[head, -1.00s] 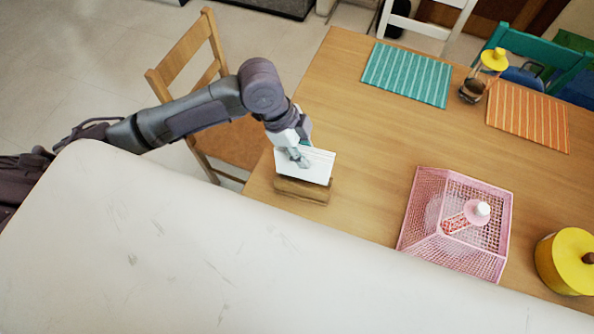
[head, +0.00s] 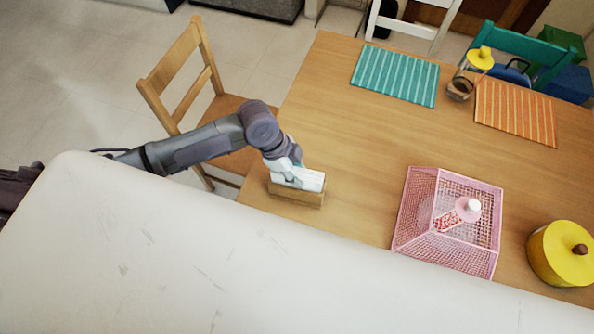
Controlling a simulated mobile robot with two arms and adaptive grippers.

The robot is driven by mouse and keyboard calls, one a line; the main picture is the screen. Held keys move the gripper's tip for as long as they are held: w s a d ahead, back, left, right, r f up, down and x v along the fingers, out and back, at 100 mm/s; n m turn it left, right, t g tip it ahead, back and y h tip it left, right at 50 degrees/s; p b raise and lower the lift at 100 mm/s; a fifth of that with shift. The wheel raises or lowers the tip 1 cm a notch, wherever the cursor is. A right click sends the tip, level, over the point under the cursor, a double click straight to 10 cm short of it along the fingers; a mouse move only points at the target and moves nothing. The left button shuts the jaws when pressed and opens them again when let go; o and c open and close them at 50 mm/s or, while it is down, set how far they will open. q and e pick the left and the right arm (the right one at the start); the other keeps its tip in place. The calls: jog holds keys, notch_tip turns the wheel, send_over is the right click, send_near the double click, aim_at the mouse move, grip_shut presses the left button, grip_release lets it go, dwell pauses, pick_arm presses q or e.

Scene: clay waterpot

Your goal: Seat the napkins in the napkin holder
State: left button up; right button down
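The white napkins (head: 312,181) stand upright in the wooden napkin holder (head: 297,196) at the near left corner of the table. Only their upper part shows above the holder's front wall; their lower part is hidden in the slot. My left gripper (head: 289,174) reaches down from the left with its fingers at the left part of the napkins, still closed on them as far as I can see. My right gripper is not in view.
A pink mesh basket (head: 414,226) and a yellow lidded pot (head: 541,254) stand to the right. Teal (head: 396,74) and orange (head: 514,112) striped mats lie at the far side. A wooden chair (head: 184,69) is left of the table (head: 360,145), whose middle is clear.

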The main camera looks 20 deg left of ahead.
pick_arm(q)
jog(key=o, duration=0.3)
jog(key=shift+o, duration=0.2)
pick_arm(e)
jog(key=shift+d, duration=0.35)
pick_arm(q)
jog(key=shift+r, duration=0.1)
jog(key=shift+r, duration=0.25)
jog(key=b+v, duration=0.1)
jog(key=v, duration=1)
jog(key=shift+a+r, duration=0.2)
jog(key=shift+r, duration=0.1)
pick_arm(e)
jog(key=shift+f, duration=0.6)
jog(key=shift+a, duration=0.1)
pick_arm(q)
jog(key=shift+f, duration=0.1)
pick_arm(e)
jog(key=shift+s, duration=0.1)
